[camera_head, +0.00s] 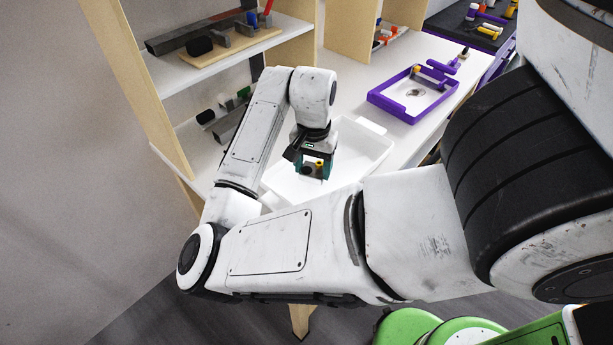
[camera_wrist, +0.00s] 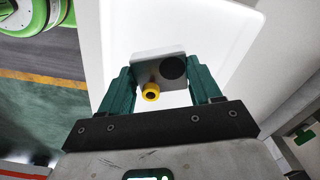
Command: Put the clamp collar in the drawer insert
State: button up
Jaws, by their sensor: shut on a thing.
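The clamp collar (camera_wrist: 150,62) is a grey block with a dark round bore and a yellow-ended screw. It sits between the two green fingers of my gripper (camera_wrist: 161,82) in the wrist view. In the head view my gripper (camera_head: 312,160) points down with the collar at its tips, above a white open tray. This tray (camera_head: 368,143) looks like the drawer insert; its white floor and wall also show behind the collar in the wrist view (camera_wrist: 225,30). The collar appears held above the tray floor. My arm hides the tray's near part.
A purple tray (camera_head: 385,101) with parts in it stands on the white table to the right. A wooden-sided shelf (camera_head: 150,85) with several blocks and tools rises at the back left. Another shelf (camera_head: 395,42) and a dark tool surface lie farther back.

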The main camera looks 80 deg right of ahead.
aim_at(306, 167)
jog(key=shift+w+d+f, duration=0.2)
jog(key=shift+w+f, duration=0.25)
jog(key=shift+f, duration=0.15)
jog(key=shift+w+d+f, duration=0.15)
jog(key=shift+w+f, duration=0.3)
jog(key=shift+f, duration=1.6)
jog(key=shift+f, duration=0.15)
jog(key=o, duration=1.2)
notch_tip(306, 167, up, 12)
jog(key=shift+r, duration=0.2)
